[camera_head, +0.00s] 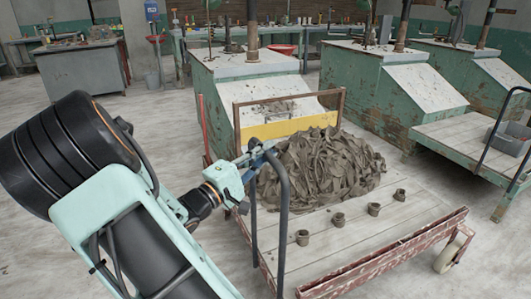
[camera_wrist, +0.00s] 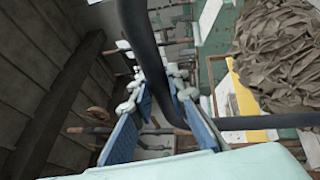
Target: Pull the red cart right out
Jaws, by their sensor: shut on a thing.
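The red cart (camera_head: 385,257) is a flatbed with worn pale boards and chipped red edge rails. It stands in front of a green machine (camera_head: 245,90), its far end close to the machine's sloped front. A grey-brown heap of clay trimmings (camera_head: 320,168) lies on the bed and also shows in the wrist view (camera_wrist: 275,55). The cart's dark bent-tube handle (camera_head: 284,225) rises at its near left side. My gripper (camera_head: 258,156) is shut on the top of this handle. In the wrist view the tube (camera_wrist: 150,45) runs between my blue-padded fingers (camera_wrist: 163,95).
Several small clay pots (camera_head: 338,219) stand loose on the cart bed. A second cart (camera_head: 465,140) with a grey bin (camera_head: 508,137) stands at the right. More green machines (camera_head: 385,85) line the back. The floor at the left (camera_head: 130,115) is clear.

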